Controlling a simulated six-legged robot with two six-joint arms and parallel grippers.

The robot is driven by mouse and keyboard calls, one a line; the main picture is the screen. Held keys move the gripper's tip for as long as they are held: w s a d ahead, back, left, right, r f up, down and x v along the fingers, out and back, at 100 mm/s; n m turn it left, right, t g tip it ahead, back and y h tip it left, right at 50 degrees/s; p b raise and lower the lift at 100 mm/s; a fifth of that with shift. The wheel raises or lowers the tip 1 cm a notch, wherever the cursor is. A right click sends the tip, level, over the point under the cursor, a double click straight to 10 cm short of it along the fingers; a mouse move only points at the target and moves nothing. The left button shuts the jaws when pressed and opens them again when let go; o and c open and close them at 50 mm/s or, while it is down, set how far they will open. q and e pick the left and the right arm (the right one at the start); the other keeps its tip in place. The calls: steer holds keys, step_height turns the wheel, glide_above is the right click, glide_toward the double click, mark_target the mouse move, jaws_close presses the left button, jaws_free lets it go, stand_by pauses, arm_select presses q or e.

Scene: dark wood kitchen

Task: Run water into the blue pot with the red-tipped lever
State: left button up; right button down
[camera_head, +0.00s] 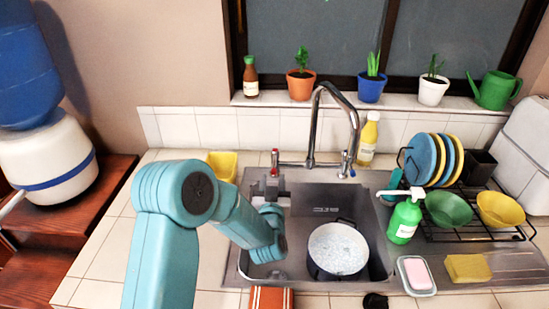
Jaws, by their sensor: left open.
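The blue pot (338,250) stands upright in the sink basin, dark-rimmed with a pale speckled inside; I cannot tell whether it holds water. The red-tipped lever (275,158) stands up at the left end of the tap (312,125), whose spout arches to the right. A blue-tipped lever (346,160) is at its right end. I see no stream under the spout. My left gripper (268,182) is open and empty over the basin's back left, its dark fingers just below the red-tipped lever; contact is unclear. My right gripper is out of view.
A green soap bottle (404,220), dish rack (470,230) with plates and bowls, soap dish (416,276) and yellow sponge (467,267) are right of the sink (376,215). A yellow box (222,165) is behind my left arm. Potted plants line the sill.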

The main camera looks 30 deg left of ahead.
mark_target(275, 152)
arm_select(q)
steer(key=p+x, duration=0.2)
steer(key=x, duration=0.7)
steer(key=shift+w+r, duration=0.1)
steer(key=shift+w, duration=0.1)
steer(key=shift+r, duration=0.1)
steer(key=shift+a, duration=0.1)
steer(key=shift+w, duration=0.15)
steer(key=c, duration=0.3)
jaws_close()
